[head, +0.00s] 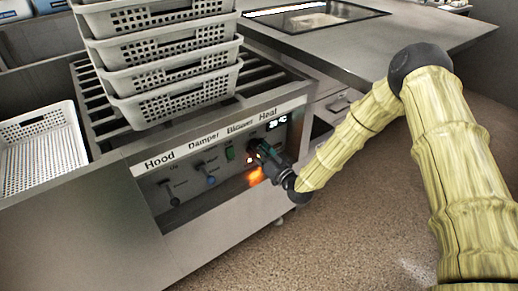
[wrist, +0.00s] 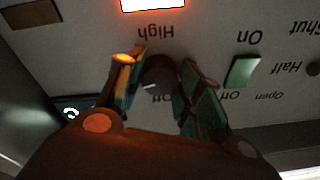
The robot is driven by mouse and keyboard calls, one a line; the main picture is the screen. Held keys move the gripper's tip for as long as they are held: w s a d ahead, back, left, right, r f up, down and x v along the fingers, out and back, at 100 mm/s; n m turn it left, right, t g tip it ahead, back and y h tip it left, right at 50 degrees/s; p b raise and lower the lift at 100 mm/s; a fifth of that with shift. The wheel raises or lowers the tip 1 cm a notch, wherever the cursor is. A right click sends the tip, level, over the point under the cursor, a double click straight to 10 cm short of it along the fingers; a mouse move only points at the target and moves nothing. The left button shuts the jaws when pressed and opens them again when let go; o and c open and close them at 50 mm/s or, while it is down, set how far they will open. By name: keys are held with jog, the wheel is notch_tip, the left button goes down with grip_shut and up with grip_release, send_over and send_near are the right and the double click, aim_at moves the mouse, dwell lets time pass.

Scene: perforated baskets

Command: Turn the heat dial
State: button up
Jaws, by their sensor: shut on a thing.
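The heat dial (wrist: 158,76) is a dark round knob in the middle of the wrist view, with a short white mark near its lower part. My gripper (wrist: 160,80) has one finger on each side of the dial and is shut on it. In the head view my gripper (head: 262,156) is at the right end of the control panel (head: 213,160), under the word "Heat", and hides the dial there. An orange glow shows just below the gripper. A lit display (head: 277,122) sits above it.
A green switch (wrist: 243,71) is beside my gripper, with "On" and "Off" labels. The damper and hood controls are farther left in the head view. Stacked white baskets (head: 170,85) stand on the rack above the panel. Open floor (head: 300,240) lies at the front.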

jog(key=shift+w+d+r+m, duration=0.1)
jog(key=shift+w+m, duration=0.05)
jog(key=shift+m, duration=1.15)
jog(key=o, duration=1)
jog(key=v, duration=1.2)
